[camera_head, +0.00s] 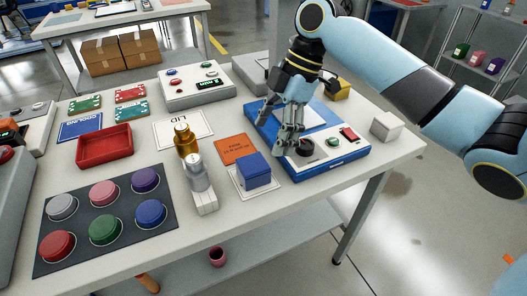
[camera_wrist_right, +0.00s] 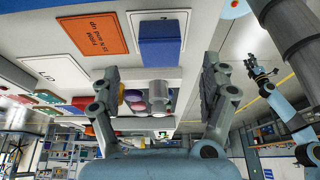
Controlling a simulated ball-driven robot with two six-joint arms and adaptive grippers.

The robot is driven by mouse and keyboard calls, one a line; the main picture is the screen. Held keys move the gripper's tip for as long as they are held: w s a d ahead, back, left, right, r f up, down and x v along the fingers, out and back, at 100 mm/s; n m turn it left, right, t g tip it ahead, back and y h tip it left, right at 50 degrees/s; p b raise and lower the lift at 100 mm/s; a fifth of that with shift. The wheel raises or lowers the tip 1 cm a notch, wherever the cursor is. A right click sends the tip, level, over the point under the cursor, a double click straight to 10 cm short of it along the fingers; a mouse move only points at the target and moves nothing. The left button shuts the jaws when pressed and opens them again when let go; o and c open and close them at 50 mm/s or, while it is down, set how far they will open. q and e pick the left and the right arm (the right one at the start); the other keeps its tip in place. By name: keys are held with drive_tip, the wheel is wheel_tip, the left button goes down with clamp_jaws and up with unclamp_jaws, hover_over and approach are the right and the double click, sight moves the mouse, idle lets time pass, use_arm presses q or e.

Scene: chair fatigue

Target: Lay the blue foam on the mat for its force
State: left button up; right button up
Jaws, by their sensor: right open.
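The blue foam (camera_head: 253,172) is a block lying on a white square pad (camera_head: 243,188) near the table's front edge; it also shows in the right wrist view (camera_wrist_right: 160,45). Beside it lies an orange mat (camera_head: 233,149), whose print in the wrist view (camera_wrist_right: 92,36) reads "FIRM 35 N and up". My right gripper (camera_head: 290,145) is over the blue-framed device, right of the foam and apart from it. In the wrist view its two fingers (camera_wrist_right: 161,70) stand wide apart with nothing between them. My left gripper (camera_wrist_right: 260,72) is small there, its jaws unclear.
The blue-framed device (camera_head: 330,165) has a dark knob and a red switch. A grey stand with a gold cylinder (camera_head: 185,140) is left of the foam. A red tray (camera_head: 104,146) and a dark mat of coloured discs (camera_head: 105,264) lie further left. A white block (camera_head: 386,126) is at right.

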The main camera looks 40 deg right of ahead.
drive_tip(key=v, duration=0.4)
idle(0.4)
